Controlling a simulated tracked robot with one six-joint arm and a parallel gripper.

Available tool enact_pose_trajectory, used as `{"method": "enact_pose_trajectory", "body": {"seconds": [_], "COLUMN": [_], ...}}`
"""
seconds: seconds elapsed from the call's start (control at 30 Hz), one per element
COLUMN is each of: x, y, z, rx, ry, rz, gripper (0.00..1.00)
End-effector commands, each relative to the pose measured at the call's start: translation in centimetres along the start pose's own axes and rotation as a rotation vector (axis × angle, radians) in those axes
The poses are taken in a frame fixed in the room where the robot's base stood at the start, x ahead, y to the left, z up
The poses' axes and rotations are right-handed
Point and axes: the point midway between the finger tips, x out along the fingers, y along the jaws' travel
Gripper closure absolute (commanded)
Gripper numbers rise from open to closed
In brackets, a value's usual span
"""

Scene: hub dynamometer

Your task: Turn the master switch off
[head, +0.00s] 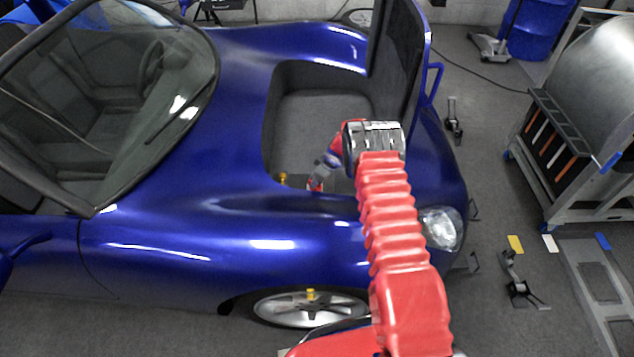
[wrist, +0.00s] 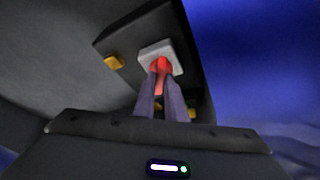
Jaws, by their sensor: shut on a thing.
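The master switch (wrist: 162,63) shows in the wrist view as a red handle on a pale square base (wrist: 175,53). The base is fixed to a dark panel (wrist: 132,38). My gripper (wrist: 161,82) is shut on the red handle, one finger on each side, and hides its lower part. In the head view my arm reaches over the front of the blue car (head: 190,225) into its open front compartment (head: 310,115).
The raised lid (head: 397,60) stands upright just behind my wrist. Yellow fittings (wrist: 114,62) sit on the panel beside the switch. The compartment's rim and the car's fender surround my arm.

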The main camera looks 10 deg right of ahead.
Motion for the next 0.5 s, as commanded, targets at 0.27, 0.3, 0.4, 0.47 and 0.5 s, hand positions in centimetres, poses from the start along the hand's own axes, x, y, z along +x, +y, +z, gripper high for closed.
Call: {"method": "enact_pose_trajectory", "body": {"seconds": [0.27, 0.3, 0.4, 0.47, 0.5], "x": [0.1, 0.14, 0.13, 0.14, 0.11], "y": [0.21, 0.21, 0.27, 0.29, 0.32], "z": [0.06, 0.1, 0.05, 0.06, 0.01], "rx": [-0.242, -0.276, -0.354, -0.394, -0.419], "ry": [-0.001, -0.001, -0.001, -0.002, -0.001], "rz": [-0.102, -0.117, -0.149, -0.165, -0.175], "gripper": [1.0, 1.0, 1.0, 1.0, 1.0]}}
